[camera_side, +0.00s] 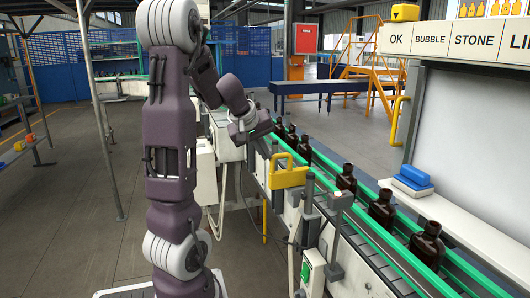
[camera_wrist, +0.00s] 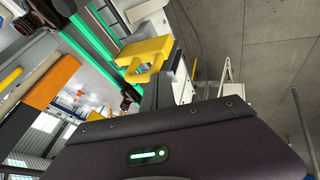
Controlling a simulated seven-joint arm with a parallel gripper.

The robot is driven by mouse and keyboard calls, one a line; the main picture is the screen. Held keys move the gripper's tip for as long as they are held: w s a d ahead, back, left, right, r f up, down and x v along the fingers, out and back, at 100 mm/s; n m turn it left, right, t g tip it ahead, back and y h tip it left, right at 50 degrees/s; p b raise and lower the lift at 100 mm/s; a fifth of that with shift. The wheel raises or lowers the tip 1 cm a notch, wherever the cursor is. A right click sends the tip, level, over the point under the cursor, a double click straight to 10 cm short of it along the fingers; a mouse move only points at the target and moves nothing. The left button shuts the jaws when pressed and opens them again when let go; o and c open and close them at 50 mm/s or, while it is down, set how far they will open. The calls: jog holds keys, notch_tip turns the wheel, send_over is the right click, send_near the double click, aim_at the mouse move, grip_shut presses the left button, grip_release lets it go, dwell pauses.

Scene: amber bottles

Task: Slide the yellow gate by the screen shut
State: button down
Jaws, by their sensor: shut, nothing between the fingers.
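The yellow gate (camera_side: 287,173) is a block with a loop-like opening on the near edge of the conveyor, left of the white screen (camera_side: 442,140). In the wrist view the yellow gate (camera_wrist: 146,50) shows close beyond my fingers. My gripper (camera_side: 274,146) is just above and left of the gate in the side view. In the wrist view my gripper (camera_wrist: 166,72) shows dark fingers together, with nothing held. I cannot tell whether the fingertips touch the gate. How far the gate stands open is not clear.
Several brown bottles, one at the front (camera_side: 427,246), stand on the green-railed conveyor (camera_side: 455,262). A blue and white block (camera_side: 408,182) lies on the ledge by the screen. A grey post with a bracket (camera_side: 339,225) stands right of the gate. A yellow handle (camera_side: 398,121) is on the screen's edge.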

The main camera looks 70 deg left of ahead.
jog(key=shift+w, duration=0.15)
send_over(287, 172)
dwell(0.5)
jog(key=shift+w, duration=0.1)
jog(key=shift+r, duration=0.1)
jog(key=s, duration=0.3)
jog(key=s+r, duration=0.1)
jog(key=shift+s+a, duration=0.2)
jog(key=shift+s, duration=0.2)
jog(key=v, duration=0.9)
jog(key=w+d+m+t+h, duration=0.2)
jog(key=d+m, duration=0.5)
jog(key=d, duration=1.1)
jog(key=s+d+f+m+g+h, duration=0.1)
jog(key=s+d+f+m, duration=0.2)
jog(key=d, duration=0.4)
jog(key=s+d+f+m+h, duration=0.1)
jog(key=s+d+f+m, duration=0.3)
jog(key=s+d+m, duration=0.2)
jog(key=shift+s+d+g, duration=0.4)
jog(key=shift+s+d, duration=0.55)
jog(key=shift+d, duration=0.1)
